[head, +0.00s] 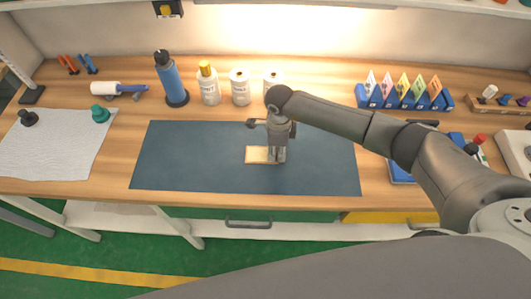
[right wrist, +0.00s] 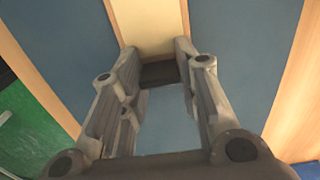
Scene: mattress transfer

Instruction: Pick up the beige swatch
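The beige swatch (head: 256,155) is a small flat rectangle lying on the dark blue mat (head: 180,165) on the workbench. My right gripper (head: 277,160) points down over the right part of the swatch and hides some of it. In the right wrist view, the swatch (right wrist: 150,25) extends away beyond the fingertips, and the right gripper (right wrist: 157,62) has its two fingers apart with a clear gap. A dark patch, perhaps shadow, lies between the tips. I cannot tell whether the fingers touch the swatch or mat. My left gripper is not in view.
Behind the mat stand a blue bottle (head: 171,80), a yellow-capped bottle (head: 208,85) and white containers (head: 240,88). A blue rack with coloured cards (head: 405,97) is at the back right. A light cloth (head: 55,150) lies at the left. The mat's left half is clear.

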